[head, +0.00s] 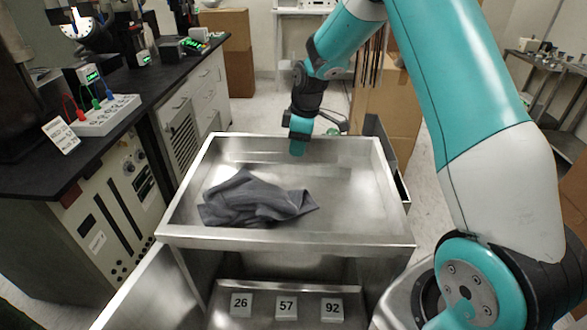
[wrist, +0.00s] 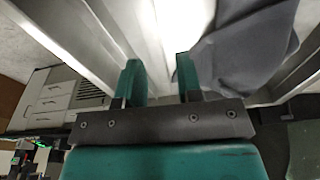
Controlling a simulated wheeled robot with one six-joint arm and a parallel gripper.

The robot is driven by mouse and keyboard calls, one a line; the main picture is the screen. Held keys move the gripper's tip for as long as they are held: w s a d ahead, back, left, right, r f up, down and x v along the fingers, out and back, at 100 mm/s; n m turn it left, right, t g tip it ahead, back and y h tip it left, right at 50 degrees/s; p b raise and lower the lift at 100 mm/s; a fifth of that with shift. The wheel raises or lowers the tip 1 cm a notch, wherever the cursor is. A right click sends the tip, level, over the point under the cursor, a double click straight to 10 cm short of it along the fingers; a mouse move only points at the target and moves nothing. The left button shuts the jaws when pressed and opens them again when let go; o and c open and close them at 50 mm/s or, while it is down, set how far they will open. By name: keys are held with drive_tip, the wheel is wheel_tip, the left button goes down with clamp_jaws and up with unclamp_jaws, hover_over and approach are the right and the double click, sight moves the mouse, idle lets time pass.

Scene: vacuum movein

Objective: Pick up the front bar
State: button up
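No separate loose bar that I can name as the front bar stands out. A metal cart (head: 285,242) has a raised rim around a shallow steel tray, with its near rim facing me. Whether a finger touches the rim cannot be told. A grey cloth (head: 255,197) lies crumpled in the tray; it also shows in the wrist view (wrist: 240,50).
Below the tray, a lower shelf holds blocks numbered 26 (head: 241,305), 57 (head: 286,308) and 92 (head: 332,309). A black-topped bench (head: 75,172) with instruments stands left. Cardboard boxes (head: 388,112) stand behind the cart. The tray's right half is bare.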

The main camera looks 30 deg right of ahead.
sight(293, 166)
drive_tip(key=f, duration=0.2)
drive_tip(key=f+p, duration=0.1)
drive_tip(key=f, duration=0.2)
drive_tip(key=w+a+f, duration=0.1)
drive_tip(key=f, duration=0.1)
drive_tip(key=shift+f, duration=0.3)
drive_tip(key=shift+c, duration=0.5)
clamp_jaws()
